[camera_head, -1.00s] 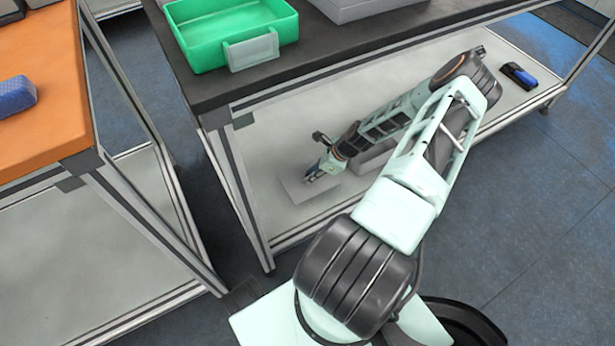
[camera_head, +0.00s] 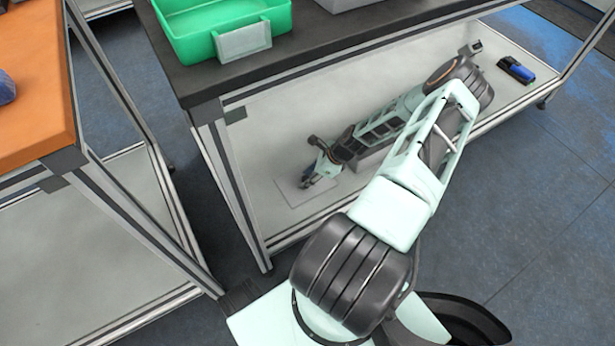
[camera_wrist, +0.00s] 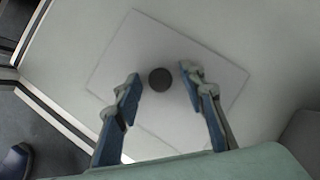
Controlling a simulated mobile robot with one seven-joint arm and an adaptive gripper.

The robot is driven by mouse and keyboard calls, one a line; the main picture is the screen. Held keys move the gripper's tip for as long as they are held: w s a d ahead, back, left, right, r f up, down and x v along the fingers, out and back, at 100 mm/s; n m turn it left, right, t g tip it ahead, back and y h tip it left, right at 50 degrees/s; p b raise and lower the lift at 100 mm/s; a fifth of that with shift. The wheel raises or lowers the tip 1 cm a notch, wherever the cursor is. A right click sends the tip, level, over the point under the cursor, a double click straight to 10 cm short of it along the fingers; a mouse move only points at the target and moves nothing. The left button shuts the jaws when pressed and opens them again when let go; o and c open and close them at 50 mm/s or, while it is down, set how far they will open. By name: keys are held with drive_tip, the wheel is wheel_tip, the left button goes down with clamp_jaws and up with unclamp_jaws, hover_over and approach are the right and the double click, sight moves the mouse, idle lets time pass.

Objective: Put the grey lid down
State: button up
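The grey lid is a thin, pale square plate (camera_wrist: 165,118) with a round dark knob (camera_wrist: 160,79) in its middle. It lies flat on the light lower shelf under the dark table, and it also shows in the head view (camera_head: 291,195). My gripper (camera_wrist: 160,82) is open, with its two blue-padded fingers on either side of the knob and a gap to each. In the head view my gripper (camera_head: 306,182) is low over the lid and hides part of it; the knob cannot be made out there.
A grey box (camera_wrist: 302,140) stands on the shelf right of the lid, partly behind my arm in the head view (camera_head: 372,157). A green bin (camera_head: 205,35) is on the dark tabletop (camera_head: 200,85). A blue-black device (camera_head: 516,70) lies at the shelf's far right.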

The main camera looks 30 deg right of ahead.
drive_tip(key=shift+r, duration=0.1)
drive_tip(key=shift+r, duration=0.3)
drive_tip(key=p+v, duration=0.4)
drive_tip(key=v, duration=0.7)
drive_tip(key=shift+s+r, duration=0.2)
drive_tip(key=shift+s, duration=0.05)
drive_tip(key=shift+s+d, duration=0.1)
drive_tip(key=shift+d, duration=0.1)
